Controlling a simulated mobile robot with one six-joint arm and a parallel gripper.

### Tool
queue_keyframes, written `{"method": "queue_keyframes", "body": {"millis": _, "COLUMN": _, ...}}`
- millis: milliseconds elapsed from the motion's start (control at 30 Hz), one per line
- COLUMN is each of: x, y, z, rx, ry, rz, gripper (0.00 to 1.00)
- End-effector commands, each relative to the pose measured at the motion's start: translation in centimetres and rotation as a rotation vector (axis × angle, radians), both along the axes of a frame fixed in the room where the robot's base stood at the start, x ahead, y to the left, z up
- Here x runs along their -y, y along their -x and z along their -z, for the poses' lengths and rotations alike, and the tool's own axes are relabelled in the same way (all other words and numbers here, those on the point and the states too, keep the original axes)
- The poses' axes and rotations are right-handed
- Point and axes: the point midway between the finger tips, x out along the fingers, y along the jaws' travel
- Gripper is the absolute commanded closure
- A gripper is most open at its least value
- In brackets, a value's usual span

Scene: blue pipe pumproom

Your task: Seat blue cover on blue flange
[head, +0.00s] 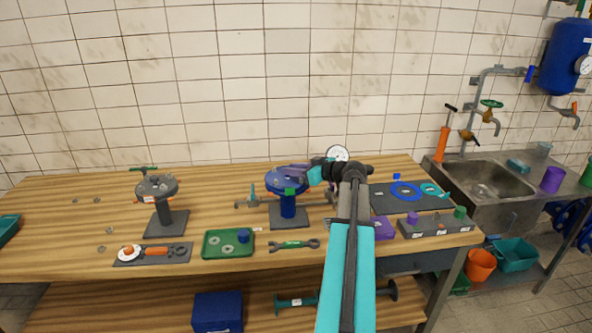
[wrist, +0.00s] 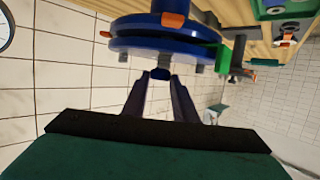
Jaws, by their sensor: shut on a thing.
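The blue flange (head: 288,207) stands on a pedestal with a dark base plate in the middle of the bench. The blue cover (wrist: 160,47) is a round disc with a small knob, lying against or very close to the flange's disc (wrist: 150,22) in the wrist view, which looks upside down. I cannot tell whether the faces fully touch. Grey studs show at the cover's edge. My gripper (wrist: 160,77) is shut on the cover's knob. In the head view, my gripper (head: 296,172) reaches the flange top from the right and partly hides the cover.
A green clip or tag (wrist: 223,62) sits beside the discs. A second, grey flange stand (head: 158,187) is at the left. A green tray (head: 207,254), a green wrench (head: 294,244) and a purple block (head: 383,228) lie nearby. A gauge (head: 337,154) stands behind my arm.

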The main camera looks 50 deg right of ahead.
Motion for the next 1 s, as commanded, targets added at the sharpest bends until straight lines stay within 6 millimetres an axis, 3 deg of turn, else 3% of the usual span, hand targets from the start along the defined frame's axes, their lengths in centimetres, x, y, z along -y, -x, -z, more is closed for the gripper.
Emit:
{"method": "queue_keyframes", "body": {"millis": 900, "x": 0.02, "y": 0.07, "z": -0.18, "rx": 0.002, "ry": -0.001, "rz": 0.001, "gripper": 1.0}}
{"method": "queue_keyframes", "body": {"millis": 933, "x": 0.03, "y": 0.08, "z": -0.19, "rx": 0.002, "ry": -0.001, "rz": 0.001, "gripper": 0.73}}
{"method": "queue_keyframes", "body": {"millis": 1000, "x": 0.04, "y": 0.08, "z": -0.17, "rx": 0.002, "ry": -0.001, "rz": 0.001, "gripper": 0.61}}
